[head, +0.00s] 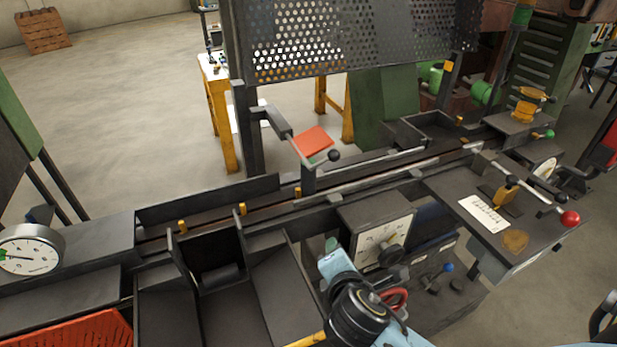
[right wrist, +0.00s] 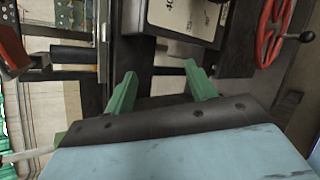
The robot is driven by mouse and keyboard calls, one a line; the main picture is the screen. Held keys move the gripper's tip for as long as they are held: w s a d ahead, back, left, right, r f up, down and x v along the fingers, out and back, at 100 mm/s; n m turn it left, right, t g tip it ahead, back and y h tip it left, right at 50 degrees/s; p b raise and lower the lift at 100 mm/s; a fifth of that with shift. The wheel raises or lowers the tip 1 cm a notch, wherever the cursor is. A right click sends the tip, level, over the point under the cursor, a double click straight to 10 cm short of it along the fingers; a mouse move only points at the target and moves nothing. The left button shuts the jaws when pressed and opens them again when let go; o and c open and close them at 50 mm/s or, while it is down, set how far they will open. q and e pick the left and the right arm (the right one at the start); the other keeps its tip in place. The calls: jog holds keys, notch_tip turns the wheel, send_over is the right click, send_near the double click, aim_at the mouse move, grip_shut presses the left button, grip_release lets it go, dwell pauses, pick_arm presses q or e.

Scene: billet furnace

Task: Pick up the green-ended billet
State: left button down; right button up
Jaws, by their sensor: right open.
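I cannot make out a green-ended billet for sure in either view. A dark, rounded bar (head: 222,276) lies in the dark chute at the front left in the head view, and no green end shows on it. My right gripper (head: 331,245) is beside the left side of the dial box (head: 376,232), its light-blue hand partly hidden by my dark wrist. In the right wrist view its two green fingers (right wrist: 161,84) are spread apart with nothing between them. My left gripper is not in view.
A long dark rail (head: 330,194) runs across the bench. A red handwheel (head: 393,299) is close to my right wrist. A round gauge (head: 30,250) and an orange-red crate (head: 85,329) are at the left. A red-knobbed lever (head: 570,218) is at the right.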

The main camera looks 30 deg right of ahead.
aim_at(309, 176)
jog(key=w+a+r+n+t+h, duration=0.1)
jog(key=w+a+r+n+t, duration=0.1)
jog(key=w+r+n+t, duration=0.65)
jog(key=w+n, duration=0.1)
jog(key=w+d+n+g, duration=0.1)
jog(key=w, duration=0.1)
jog(key=w+d+n+g, duration=0.1)
jog(key=n, duration=0.1)
jog(key=shift+w+d+r, duration=0.15)
jog(key=shift+w+r, duration=0.15)
jog(key=shift+w, duration=0.1)
jog(key=shift+f+x, duration=0.2)
jog(key=shift+x, duration=1.15)
jog(key=shift+f+x, duration=0.15)
jog(key=shift+x, duration=1.15)
jog(key=shift+c, duration=0.4)
grip_shut()
jog(key=shift+r, duration=0.15)
